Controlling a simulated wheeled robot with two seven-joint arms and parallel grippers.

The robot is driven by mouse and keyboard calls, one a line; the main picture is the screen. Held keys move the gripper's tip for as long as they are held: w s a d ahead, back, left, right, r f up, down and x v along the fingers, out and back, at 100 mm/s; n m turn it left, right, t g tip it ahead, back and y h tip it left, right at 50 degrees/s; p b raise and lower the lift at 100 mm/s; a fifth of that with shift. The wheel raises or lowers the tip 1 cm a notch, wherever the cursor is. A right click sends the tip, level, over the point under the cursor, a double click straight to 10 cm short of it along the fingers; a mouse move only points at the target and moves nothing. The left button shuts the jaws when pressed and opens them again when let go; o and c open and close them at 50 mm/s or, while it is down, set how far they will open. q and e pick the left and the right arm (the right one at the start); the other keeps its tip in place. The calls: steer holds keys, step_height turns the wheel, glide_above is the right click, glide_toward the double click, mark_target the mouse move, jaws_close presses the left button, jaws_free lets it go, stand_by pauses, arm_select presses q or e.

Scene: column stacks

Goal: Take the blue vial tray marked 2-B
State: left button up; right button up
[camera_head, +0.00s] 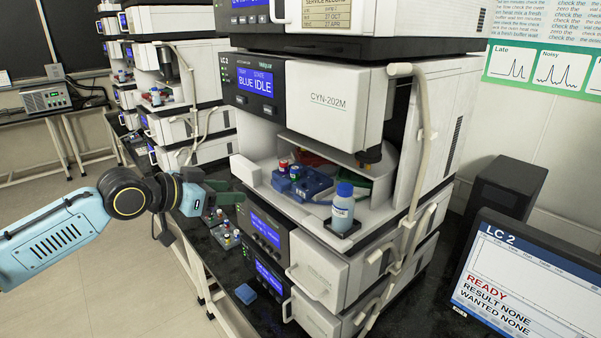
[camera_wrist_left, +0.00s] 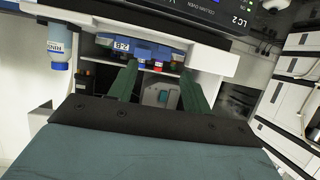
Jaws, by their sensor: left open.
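The blue vial tray (camera_head: 312,186) sits in the open bay of the LC 2 stack, with a few capped vials at its left side. In the left wrist view the blue tray (camera_wrist_left: 150,50) shows upside down with a white label reading 2-B. My left gripper (camera_head: 228,192) is in front of the bay, left of the tray and apart from it. In the left wrist view its two green fingers (camera_wrist_left: 159,82) are spread, with nothing held between them, and the tray lies beyond their tips. My right gripper is not in view.
A blue-capped bottle (camera_head: 342,208) stands on the bay's front right corner. Red (camera_head: 312,158) and green (camera_head: 352,186) pieces lie behind the tray. Small vial racks (camera_head: 225,236) and a blue block (camera_head: 245,293) lie on the black bench. A monitor (camera_head: 525,280) stands at right.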

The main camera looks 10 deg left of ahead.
arm_select(q)
step_height(320, 180, up, 4)
steer(key=s+d, duration=0.2)
steer(key=m+p, duration=0.1)
glide_toward(276, 185)
steer(key=w+d, duration=0.2)
steer(key=shift+h, duration=0.4)
steer(key=shift+a+f+p+x, duration=0.15)
steer(key=shift+f+p+x, duration=0.1)
steer(key=shift+x, duration=0.9)
steer(key=shift+a+f+p+x, duration=0.15)
steer(key=shift+p+x, duration=0.15)
steer(key=shift+x, duration=0.8)
steer(key=shift+a+f+p+x, duration=0.1)
steer(key=shift+f+p+x, duration=0.15)
steer(key=shift+x, duration=0.9)
steer(key=shift+r, duration=0.1)
steer(key=c, duration=0.9)
